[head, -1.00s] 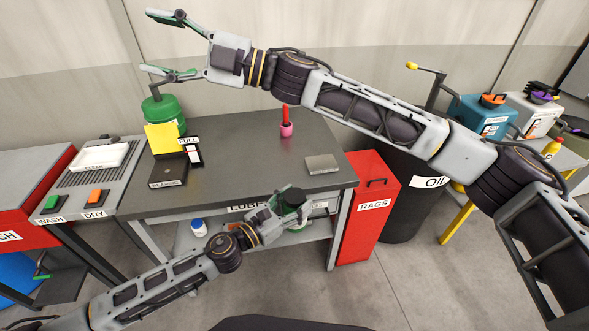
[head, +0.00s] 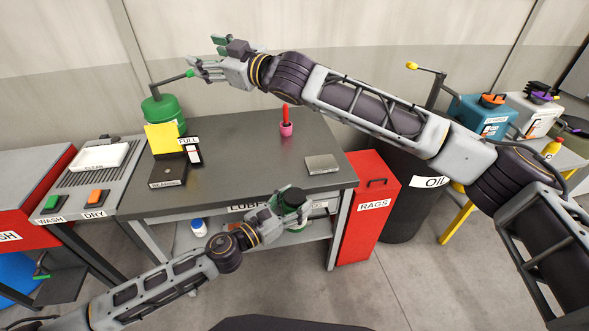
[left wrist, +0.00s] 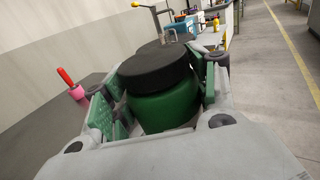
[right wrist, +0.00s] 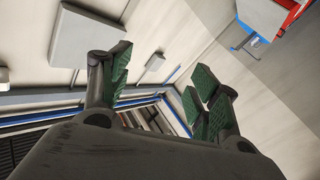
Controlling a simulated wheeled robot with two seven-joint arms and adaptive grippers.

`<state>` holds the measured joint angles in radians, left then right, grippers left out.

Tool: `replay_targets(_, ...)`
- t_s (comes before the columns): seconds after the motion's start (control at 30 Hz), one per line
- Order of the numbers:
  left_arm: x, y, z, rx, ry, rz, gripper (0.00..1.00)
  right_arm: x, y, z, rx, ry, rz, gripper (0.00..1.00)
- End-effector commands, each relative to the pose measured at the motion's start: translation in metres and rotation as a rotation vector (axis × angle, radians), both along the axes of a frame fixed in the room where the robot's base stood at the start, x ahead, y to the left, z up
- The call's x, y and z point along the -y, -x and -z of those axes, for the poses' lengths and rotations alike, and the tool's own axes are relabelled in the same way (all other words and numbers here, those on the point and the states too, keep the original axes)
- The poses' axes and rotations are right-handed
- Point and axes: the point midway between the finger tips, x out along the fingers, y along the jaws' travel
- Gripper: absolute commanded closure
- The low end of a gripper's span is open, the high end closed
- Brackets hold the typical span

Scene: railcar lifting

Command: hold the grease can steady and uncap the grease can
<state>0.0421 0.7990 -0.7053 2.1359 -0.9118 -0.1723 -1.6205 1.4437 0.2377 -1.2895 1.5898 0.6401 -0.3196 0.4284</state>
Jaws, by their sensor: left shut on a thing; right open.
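The grease can is green with a wide black cap (head: 293,197). My left gripper (head: 280,208) is shut around it and holds it in front of the lube bench's front edge. In the left wrist view the green can body (left wrist: 165,108) sits between the two finger pads, and the black cap (left wrist: 157,68) is seated on its top. In the head view the arm and cap hide much of the body. My right gripper (head: 203,58) is open and empty, high above the bench's back left. In the right wrist view its fingers (right wrist: 158,95) are spread with nothing between them.
The bench's middle is clear.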

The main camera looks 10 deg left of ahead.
Motion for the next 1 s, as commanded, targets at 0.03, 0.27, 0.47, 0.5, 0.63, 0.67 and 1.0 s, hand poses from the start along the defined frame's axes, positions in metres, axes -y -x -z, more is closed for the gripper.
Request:
replay_targets(0.03,0.000,0.000,-0.001,0.002,0.001,0.000,1.00,0.002,-0.004,0.007,-0.041,0.015,0.017,0.38)
replay_targets(0.27,0.000,0.000,-0.001,0.002,0.001,0.000,1.00,0.012,-0.014,0.043,-0.231,0.091,0.094,0.38)
replay_targets(0.47,0.000,0.000,-0.001,0.002,0.001,0.000,1.00,0.022,-0.016,0.076,-0.390,0.170,0.150,0.38)
replay_targets(0.5,0.000,0.000,-0.001,0.002,0.001,0.000,1.00,0.025,-0.015,0.083,-0.420,0.188,0.162,0.38)
replay_targets(0.63,0.000,0.000,-0.001,0.002,0.001,0.000,1.00,0.033,-0.012,0.104,-0.519,0.246,0.194,0.38)
replay_targets(0.67,0.000,0.000,-0.001,0.002,0.001,0.000,1.00,0.036,-0.010,0.109,-0.542,0.261,0.201,0.38)
replay_targets(1.0,0.000,0.000,-0.001,0.002,0.001,0.000,1.00,0.063,0.013,0.159,-0.778,0.437,0.274,0.38)
